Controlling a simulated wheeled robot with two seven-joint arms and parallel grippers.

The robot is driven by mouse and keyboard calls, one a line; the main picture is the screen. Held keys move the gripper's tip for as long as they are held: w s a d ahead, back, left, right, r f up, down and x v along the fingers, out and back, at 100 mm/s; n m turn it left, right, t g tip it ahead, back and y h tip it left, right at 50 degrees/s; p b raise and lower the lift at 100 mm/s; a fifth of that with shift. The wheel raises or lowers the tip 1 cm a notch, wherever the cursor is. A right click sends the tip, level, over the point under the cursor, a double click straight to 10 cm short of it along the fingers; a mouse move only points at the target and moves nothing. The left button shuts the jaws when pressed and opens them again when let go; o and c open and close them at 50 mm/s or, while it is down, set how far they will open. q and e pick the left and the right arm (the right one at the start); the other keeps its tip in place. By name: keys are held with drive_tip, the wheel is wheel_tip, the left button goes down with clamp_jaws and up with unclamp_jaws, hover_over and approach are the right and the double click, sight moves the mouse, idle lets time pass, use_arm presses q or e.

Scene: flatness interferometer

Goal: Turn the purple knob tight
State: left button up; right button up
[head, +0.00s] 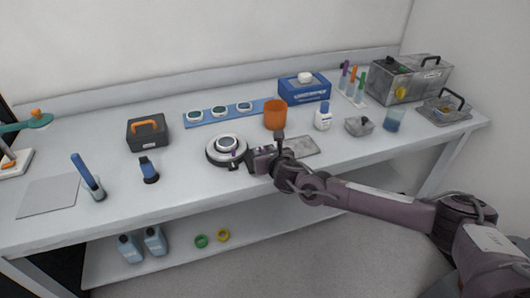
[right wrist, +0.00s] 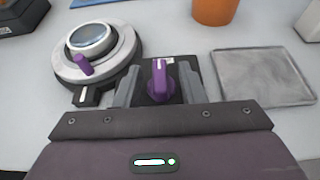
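A purple knob (right wrist: 160,82) on a small black block stands between the two fingers of my right gripper (right wrist: 160,88) in the right wrist view. The fingers are apart, with a gap on each side of the knob. A second purple knob (right wrist: 83,64) sits on the near rim of the round instrument (right wrist: 65,69), left of the gripper; it also shows in the head view (head: 234,153). In the head view my right gripper (head: 258,161) is just right of this instrument, and the knob between its fingers is not clearly visible. My left gripper is not in view.
A grey flat plate (right wrist: 262,77) lies right of the gripper. An orange cup (head: 275,116) stands behind it. A blue tray (head: 212,116) with several discs is at the back. A black box with an orange handle (head: 148,136) stands to the left. The table's front edge is near.

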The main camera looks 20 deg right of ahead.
clamp_jaws()
drive_tip(key=m+h+b, duration=0.2)
drive_tip(key=shift+a+f+h+b, duration=0.2)
drive_tip(key=shift+a+h+b, duration=0.05)
drive_tip(key=shift+h+b, duration=0.05)
drive_tip(key=m+h+b, duration=0.1)
drive_tip(key=m+g+h+b, duration=0.1)
drive_tip(key=shift+w+a+m+h+b, duration=0.1)
drive_tip(key=shift+a+m+h+b, duration=0.1)
drive_tip(key=shift+m+h+b, duration=0.15)
drive_tip(key=m+h, duration=0.1)
drive_tip(key=m+g+h+b, duration=0.1)
drive_tip(key=h, duration=0.1)
drive_tip(key=shift+a+r+m, duration=0.1)
drive_tip(key=shift+r+m, duration=0.1)
drive_tip(key=shift+m, duration=0.15)
drive_tip(key=shift+w+a+m+g+h+b, duration=0.15)
drive_tip(key=shift+m+g+h+b, duration=0.2)
drive_tip(key=shift+m+g+h, duration=1.2)
drive_tip(key=shift+m+g, duration=0.35)
